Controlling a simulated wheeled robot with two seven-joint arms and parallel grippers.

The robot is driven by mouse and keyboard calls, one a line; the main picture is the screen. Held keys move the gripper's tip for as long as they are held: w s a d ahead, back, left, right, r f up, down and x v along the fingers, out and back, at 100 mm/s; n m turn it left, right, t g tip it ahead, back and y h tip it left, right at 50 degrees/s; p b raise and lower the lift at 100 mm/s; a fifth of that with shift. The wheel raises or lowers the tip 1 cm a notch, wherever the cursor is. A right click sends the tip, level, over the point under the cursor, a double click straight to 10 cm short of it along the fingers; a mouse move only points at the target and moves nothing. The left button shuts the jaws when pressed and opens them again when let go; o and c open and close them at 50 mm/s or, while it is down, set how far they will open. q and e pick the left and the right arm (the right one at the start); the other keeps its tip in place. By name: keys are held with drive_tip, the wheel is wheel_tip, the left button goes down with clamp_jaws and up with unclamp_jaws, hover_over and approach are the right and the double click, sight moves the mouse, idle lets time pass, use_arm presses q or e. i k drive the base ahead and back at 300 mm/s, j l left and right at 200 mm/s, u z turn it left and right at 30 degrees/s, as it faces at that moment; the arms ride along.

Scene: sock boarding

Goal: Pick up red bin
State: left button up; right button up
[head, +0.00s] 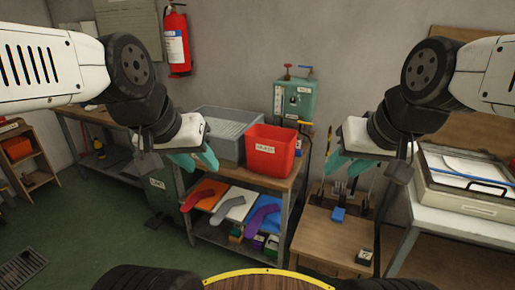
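The red bin (274,150) stands upright on the top of a wooden-topped workbench in the middle of the head view, with a white label on its front. My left gripper (208,160) is to the left of the bin, in front of a grey crate, with teal fingers apart from the bin. My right gripper (340,165) is to the right of the bin, its teal fingers spread with a gap between them and nothing held. Neither gripper touches the bin.
The grey crate (222,125) sits left of the bin. A green machine (295,100) stands behind it. Socks and coloured boards lie on the shelf below (236,204). A wooden table (330,237) is at right, and a white-topped table with a case (468,183) is farther right.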

sight(270, 150)
drive_tip(key=i+j, duration=0.15)
drive_tip(key=i, duration=0.8)
drive_tip(key=l+z, duration=0.05)
